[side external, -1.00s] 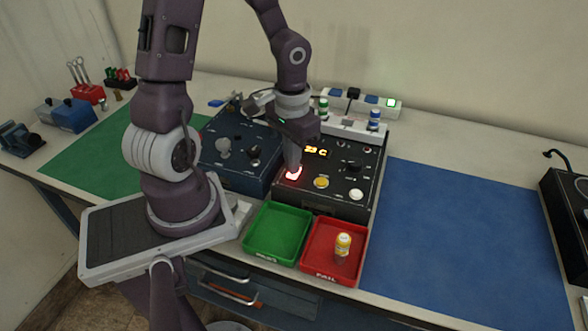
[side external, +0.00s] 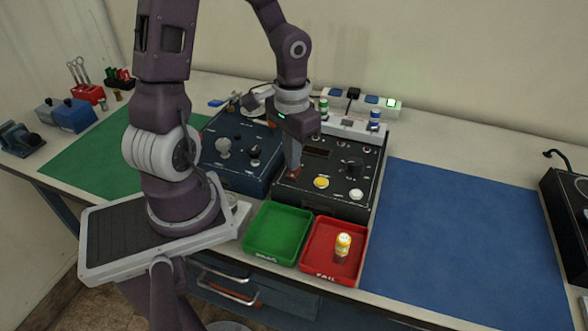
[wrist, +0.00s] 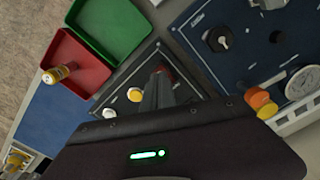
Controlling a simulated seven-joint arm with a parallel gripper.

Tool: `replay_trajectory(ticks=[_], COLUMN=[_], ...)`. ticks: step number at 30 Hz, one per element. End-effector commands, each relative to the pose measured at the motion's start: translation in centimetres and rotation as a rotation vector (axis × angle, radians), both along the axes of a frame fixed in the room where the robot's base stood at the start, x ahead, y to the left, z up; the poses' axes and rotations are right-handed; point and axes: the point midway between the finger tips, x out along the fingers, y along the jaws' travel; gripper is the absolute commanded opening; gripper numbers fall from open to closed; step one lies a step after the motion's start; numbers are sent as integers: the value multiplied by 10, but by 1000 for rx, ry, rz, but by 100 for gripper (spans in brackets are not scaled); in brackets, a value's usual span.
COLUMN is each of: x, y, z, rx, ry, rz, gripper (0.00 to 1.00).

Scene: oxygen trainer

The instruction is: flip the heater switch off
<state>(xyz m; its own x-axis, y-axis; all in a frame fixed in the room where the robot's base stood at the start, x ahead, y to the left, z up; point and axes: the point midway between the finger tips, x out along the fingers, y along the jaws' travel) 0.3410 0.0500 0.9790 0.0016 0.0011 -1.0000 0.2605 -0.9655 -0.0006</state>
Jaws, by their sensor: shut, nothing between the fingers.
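The heater switch (side external: 294,175) is a red rocker at the front left of the black panel (side external: 348,206). It is unlit, and the display (side external: 318,152) on that panel is dark. My gripper (side external: 292,170) is shut and empty, pointing down with its tips at the switch. Whether the tips touch it I cannot tell. In the wrist view the fingers (wrist: 158,90) cover most of the switch, and a bit of its red (wrist: 165,72) shows beside them.
A yellow button (side external: 321,182) and a white button (side external: 356,194) sit right of the switch. A blue panel (side external: 235,178) stands to the left. In front are a green tray (side external: 276,259) and a red tray (side external: 314,262) holding a yellow-capped vial (side external: 342,247). The blue mat (side external: 460,240) is clear.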

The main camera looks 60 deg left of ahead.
Motion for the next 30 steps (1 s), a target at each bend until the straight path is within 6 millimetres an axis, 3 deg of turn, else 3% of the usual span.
replay_trajectory(ticks=[12, 25, 28, 30], x=[0, -1, -7, -17], y=[1, -3, -16, -34], z=[43, 54, 80, 108], rx=[2, 16, 101, 161], ry=[-1, -5, -55, -133], rz=[2, -11, -58, -103], gripper=[0, 0, 0, 0])
